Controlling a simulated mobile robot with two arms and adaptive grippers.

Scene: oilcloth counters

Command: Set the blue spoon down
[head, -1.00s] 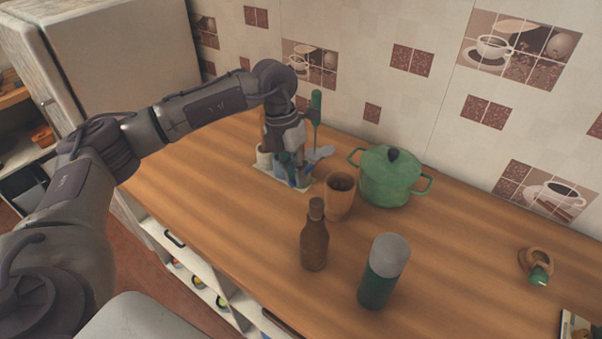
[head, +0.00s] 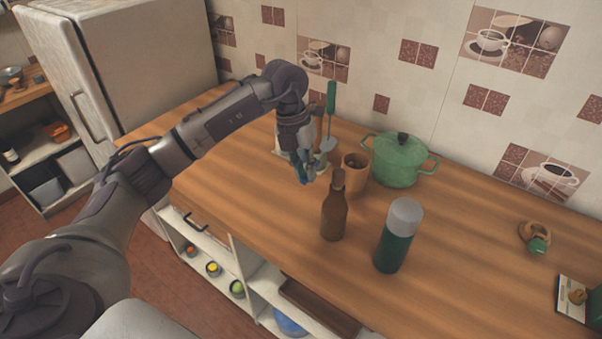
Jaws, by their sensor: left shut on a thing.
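My left gripper (head: 301,162) points down over the wooden counter (head: 450,240), left of the brown cup. It is shut on the blue spoon (head: 303,179), of which only a small blue part shows low between the fingers. The rest of the spoon is hidden by the gripper, and I cannot tell whether it touches the counter. My right gripper is not in view.
Close right of the gripper are a green-handled utensil (head: 331,97), a brown cup (head: 355,171), a green pot (head: 399,160) and a brown bottle (head: 334,212). A green flask (head: 398,238) stands nearer. The counter left of the gripper is clear.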

